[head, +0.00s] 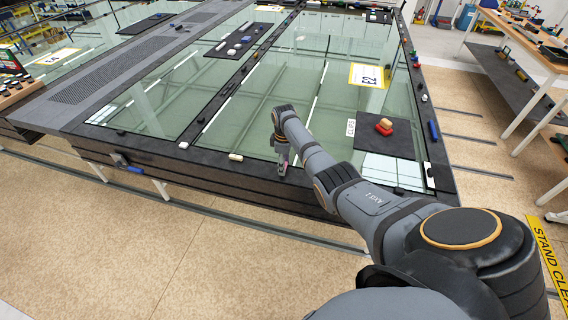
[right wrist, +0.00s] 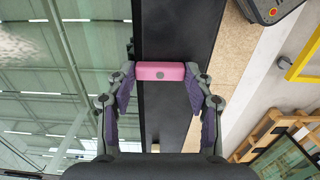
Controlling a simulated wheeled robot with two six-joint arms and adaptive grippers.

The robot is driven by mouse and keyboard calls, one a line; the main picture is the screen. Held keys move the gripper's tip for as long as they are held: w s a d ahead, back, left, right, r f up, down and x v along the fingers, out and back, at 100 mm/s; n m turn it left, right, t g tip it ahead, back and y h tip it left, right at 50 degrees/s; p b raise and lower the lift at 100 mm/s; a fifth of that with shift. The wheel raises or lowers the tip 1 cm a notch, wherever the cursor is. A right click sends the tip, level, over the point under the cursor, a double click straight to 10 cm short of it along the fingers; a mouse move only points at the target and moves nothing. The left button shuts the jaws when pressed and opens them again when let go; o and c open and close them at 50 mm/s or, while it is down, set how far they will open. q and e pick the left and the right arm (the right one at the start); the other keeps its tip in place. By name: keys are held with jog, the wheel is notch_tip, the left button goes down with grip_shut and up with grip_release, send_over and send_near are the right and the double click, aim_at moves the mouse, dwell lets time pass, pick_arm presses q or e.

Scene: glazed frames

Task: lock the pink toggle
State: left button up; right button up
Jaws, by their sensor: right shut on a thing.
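The pink toggle (right wrist: 160,71) shows in the right wrist view as a small pink block with a dark round dot at its middle. It sits over the dark frame edge, with its long side across the strip. My right gripper (head: 283,163) reaches down to the near edge of the glazed frame in the head view. In the right wrist view its two fingers stand at the two ends of the pink toggle and are shut on it. In the head view the gripper mostly hides the toggle. My left gripper is not in view.
A white toggle (head: 236,156) and a blue toggle (head: 135,169) sit along the near frame edge. A workbench (head: 535,50) stands right. Open floor lies in front.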

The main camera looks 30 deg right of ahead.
dwell(0.3)
jog(key=o, duration=1.2)
jog(key=shift+c, duration=0.2)
notch_tip(320, 180, up, 12)
